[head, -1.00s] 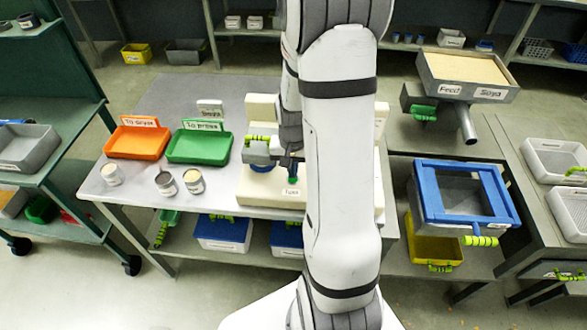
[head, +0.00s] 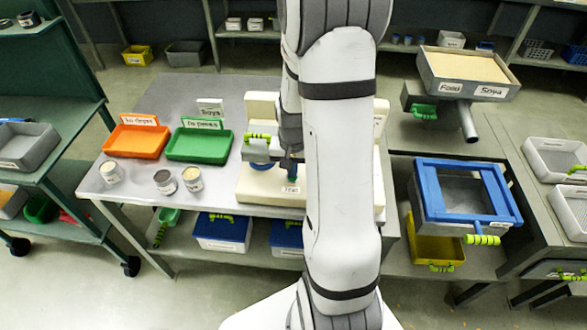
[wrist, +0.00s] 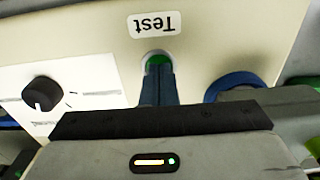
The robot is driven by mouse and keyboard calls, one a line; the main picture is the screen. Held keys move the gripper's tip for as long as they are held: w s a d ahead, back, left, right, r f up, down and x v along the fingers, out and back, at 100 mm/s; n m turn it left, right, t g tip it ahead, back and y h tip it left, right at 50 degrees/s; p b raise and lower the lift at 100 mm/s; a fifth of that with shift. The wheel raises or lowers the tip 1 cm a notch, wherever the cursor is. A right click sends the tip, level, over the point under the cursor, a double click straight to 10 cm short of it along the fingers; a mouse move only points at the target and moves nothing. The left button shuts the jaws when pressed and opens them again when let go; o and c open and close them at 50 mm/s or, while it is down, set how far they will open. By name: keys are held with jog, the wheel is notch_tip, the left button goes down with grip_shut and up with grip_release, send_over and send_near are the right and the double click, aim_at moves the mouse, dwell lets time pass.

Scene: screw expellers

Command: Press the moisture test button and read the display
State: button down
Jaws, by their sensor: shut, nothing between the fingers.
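The moisture tester is a cream-coloured unit (head: 262,190) on the grey table, partly hidden behind my arm in the head view. Its "Test" label (wrist: 152,24) reads upside down in the wrist view. Just below the label is the green test button (wrist: 156,59), partly covered by my fingertips. My gripper (wrist: 157,75) is shut and empty, its tips at the button; I cannot tell whether they press it. It also shows over the tester in the head view (head: 291,172). I see no readable display.
In the wrist view, a black knob (wrist: 42,93) sits on a white panel left of my fingers, and a blue round part (wrist: 235,83) lies close on the right. Orange (head: 136,141) and green (head: 199,145) trays and several small cans stand left of the tester.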

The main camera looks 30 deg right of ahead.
jog(key=shift+s+a+f, duration=0.15)
jog(key=shift+s+f, duration=0.35)
jog(key=shift+f, duration=0.1)
notch_tip(320, 180, up, 15)
jog(key=p, duration=0.2)
jog(key=shift+w, duration=0.45)
jog(key=shift+r, duration=0.15)
jog(key=s+a+r+n+t, duration=0.2)
jog(key=s+a+r+n, duration=0.4)
jog(key=s+a, duration=0.5)
notch_tip(320, 180, up, 2)
jog(key=shift+s+a+r+n+t, duration=0.25)
jog(key=shift+s+a+n+t, duration=0.15)
jog(key=shift+s, duration=0.7)
